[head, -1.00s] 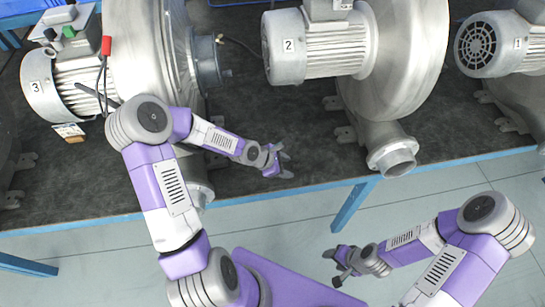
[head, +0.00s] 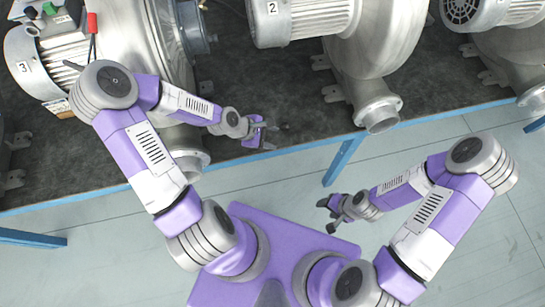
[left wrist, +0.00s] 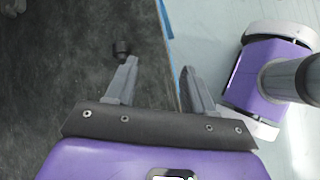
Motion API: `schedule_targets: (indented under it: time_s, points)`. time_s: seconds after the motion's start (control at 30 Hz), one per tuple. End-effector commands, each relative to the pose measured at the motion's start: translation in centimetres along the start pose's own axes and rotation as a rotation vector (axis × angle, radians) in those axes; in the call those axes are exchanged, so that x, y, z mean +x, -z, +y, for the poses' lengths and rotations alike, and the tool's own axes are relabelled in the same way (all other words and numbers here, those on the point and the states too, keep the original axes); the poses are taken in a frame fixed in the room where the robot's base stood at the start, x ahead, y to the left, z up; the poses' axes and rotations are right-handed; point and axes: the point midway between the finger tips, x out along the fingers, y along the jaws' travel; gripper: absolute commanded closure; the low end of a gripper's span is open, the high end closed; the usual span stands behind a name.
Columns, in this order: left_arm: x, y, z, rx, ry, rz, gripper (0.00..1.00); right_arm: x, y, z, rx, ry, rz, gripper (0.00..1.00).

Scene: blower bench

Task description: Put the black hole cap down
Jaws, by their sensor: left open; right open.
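The black hole cap (left wrist: 122,49) is a small dark knob at the tip of one finger in the left wrist view. In the head view the cap (head: 284,127) is a small dark spot over the dark bench top, beside my left gripper (head: 272,137). My left gripper (left wrist: 157,75) is open with nothing between its fingers, near the bench's front edge. I cannot tell whether the cap touches the fingertip. My right gripper (head: 328,214) is open and empty, off the bench over the floor.
Blower 3 (head: 60,62) stands at the left behind my left arm. Blower 2 (head: 300,20) stands behind, its outlet (head: 380,114) near the blue front edge (head: 300,147). Blower 1 (head: 510,12) is at the right. The mat (head: 300,105) before blower 2 is bare.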

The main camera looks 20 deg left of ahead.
Motion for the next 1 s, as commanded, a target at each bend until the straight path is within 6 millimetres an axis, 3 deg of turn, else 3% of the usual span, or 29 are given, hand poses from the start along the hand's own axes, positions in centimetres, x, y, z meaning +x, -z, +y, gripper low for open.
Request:
schedule_targets:
  time_s: [0.03, 0.2, 0.4, 0.5, 0.7, 1.0]
  points:
    - [1.7, -0.9, -1.8, 0.119, 0.042, -0.014, 0.47, 0.0, 0.0, 0.0, 0.000, 0.000, 0.000, 0.44]
    - [5.5, -1.6, -7.4, 0.538, 0.159, -0.027, 0.47, 0.0, 0.0, 0.0, 0.000, 0.000, 0.000, 0.44]
    - [7.7, -0.7, -13.4, 1.007, 0.306, -0.039, 0.47, 0.0, 0.0, 0.0, 0.000, 0.000, 0.000, 0.44]
    - [8.1, 0.1, -15.5, 1.189, 0.369, -0.046, 0.47, 0.0, 0.0, 0.0, 0.000, 0.000, 0.000, 0.44]
    - [8.2, 1.1, -17.0, 1.362, 0.428, -0.051, 0.47, 0.0, 0.0, 0.0, 0.000, 0.000, 0.000, 0.44]
    - [8.2, 1.2, -17.1, 1.370, 0.430, -0.052, 0.47, 0.0, 0.0, 0.0, 0.000, 0.000, 0.000, 0.44]
